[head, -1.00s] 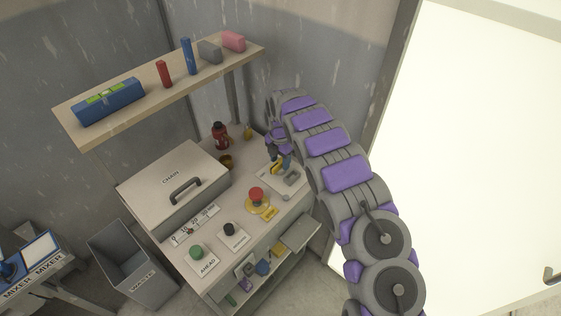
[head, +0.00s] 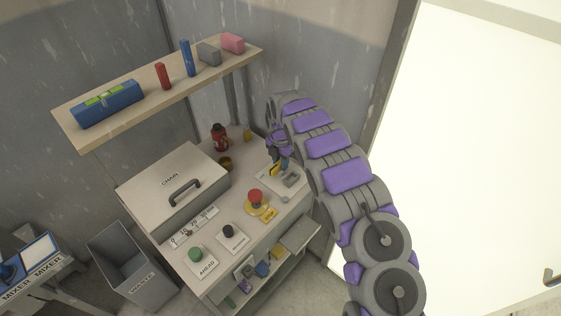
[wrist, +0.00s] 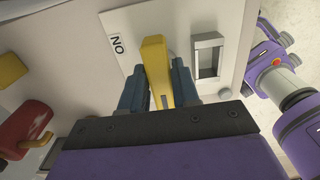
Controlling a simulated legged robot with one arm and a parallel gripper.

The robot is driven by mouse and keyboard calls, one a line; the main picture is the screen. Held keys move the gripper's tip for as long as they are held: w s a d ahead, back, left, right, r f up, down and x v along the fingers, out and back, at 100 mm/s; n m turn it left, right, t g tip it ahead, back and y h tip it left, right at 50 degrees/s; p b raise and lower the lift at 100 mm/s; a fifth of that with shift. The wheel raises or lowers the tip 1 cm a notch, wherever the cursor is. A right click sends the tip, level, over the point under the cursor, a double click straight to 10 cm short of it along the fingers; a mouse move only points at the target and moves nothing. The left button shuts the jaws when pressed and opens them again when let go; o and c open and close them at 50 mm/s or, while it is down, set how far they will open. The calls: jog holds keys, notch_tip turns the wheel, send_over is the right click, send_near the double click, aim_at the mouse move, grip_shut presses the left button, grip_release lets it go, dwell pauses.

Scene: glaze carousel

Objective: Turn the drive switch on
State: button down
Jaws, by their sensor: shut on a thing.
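The drive switch appears as a yellow lever (wrist: 154,52) on a pale plate (wrist: 122,22) in the wrist view. An ON label (wrist: 117,46), upside down there, lies left of the lever. My gripper (wrist: 158,82) is shut on the lever, with one dark blue finger on each side. In the head view my gripper (head: 281,160) is at the back right of the bench, and the small yellow lever (head: 273,170) shows below it. The lever's base is partly hidden, and its exact tilt is hard to tell.
A grey square frame (wrist: 209,56) stands just right of the lever. A red mushroom button (head: 255,196) on a yellow base is nearer the bench front. A lidded box marked CHAIN (head: 165,170) is at left. A shelf (head: 150,96) with several items hangs above.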

jog(key=shift+s+a, duration=0.1)
jog(key=shift+s, duration=0.1)
jog(key=m+p, duration=0.3)
jog(key=p, duration=0.1)
jog(key=shift+s+r+m, duration=0.1)
jog(key=shift+m, duration=0.2)
jog(key=m+p, duration=0.3)
jog(key=m, duration=0.1)
jog(key=shift+s+m, duration=0.1)
jog(key=shift+m, duration=0.2)
jog(key=m+p, duration=0.2)
jog(key=m, duration=0.2)
jog(key=m+p, duration=0.1)
jog(key=m, duration=0.4)
jog(key=shift+m, duration=0.3)
jog(key=c, duration=1.2)
grip_release()
jog(key=shift+c, duration=0.2)
jog(key=o, duration=0.3)
jog(key=shift+a, duration=0.2)
